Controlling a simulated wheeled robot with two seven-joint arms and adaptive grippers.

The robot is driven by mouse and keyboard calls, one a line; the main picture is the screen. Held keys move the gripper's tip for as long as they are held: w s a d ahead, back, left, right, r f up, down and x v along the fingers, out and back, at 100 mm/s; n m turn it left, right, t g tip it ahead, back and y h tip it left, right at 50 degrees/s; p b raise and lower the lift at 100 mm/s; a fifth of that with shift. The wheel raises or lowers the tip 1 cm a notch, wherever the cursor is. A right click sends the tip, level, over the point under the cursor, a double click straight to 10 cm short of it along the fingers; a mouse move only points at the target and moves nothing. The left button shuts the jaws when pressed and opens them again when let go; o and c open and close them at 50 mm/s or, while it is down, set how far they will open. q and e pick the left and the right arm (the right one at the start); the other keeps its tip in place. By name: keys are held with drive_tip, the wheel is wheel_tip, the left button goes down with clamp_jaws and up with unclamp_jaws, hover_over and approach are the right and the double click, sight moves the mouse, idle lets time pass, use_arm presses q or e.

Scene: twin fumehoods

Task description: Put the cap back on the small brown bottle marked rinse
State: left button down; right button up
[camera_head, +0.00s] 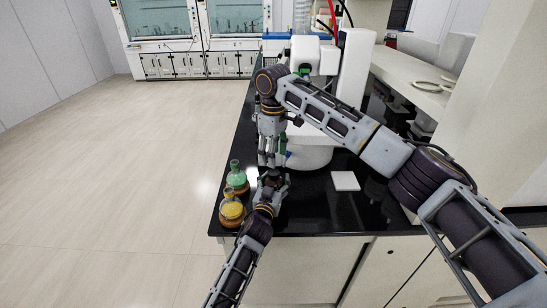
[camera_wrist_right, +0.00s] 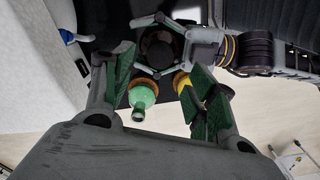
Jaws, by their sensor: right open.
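A small dark brown round object, apparently the bottle seen from above, shows in the right wrist view (camera_wrist_right: 158,47). In the head view it is a small dark shape (camera_head: 272,177) near the bench's left edge. My left gripper (camera_head: 271,186) has its fingers closed around its sides. I cannot read a label or tell whether a cap is on the bottle. No separate cap can be made out.
A green flask (camera_head: 237,179) and a yellow flask (camera_head: 231,209) stand left of the grippers, near the edge of the black bench (camera_head: 310,212). A white instrument (camera_head: 312,155) stands behind my right gripper. A flat white square (camera_head: 345,181) lies to the right, with clear bench around it.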

sight(273, 172)
drive_tip(key=shift+r+n, duration=0.6)
drive_tip(key=shift+r, duration=0.1)
drive_tip(key=shift+f, duration=0.1)
drive_tip(key=shift+f, duration=3.95)
drive_tip(key=c, duration=1.1)
drive_tip(key=o, duration=1.2)
drive_tip(key=shift+r, duration=0.1)
drive_tip(key=shift+r, duration=5.95)
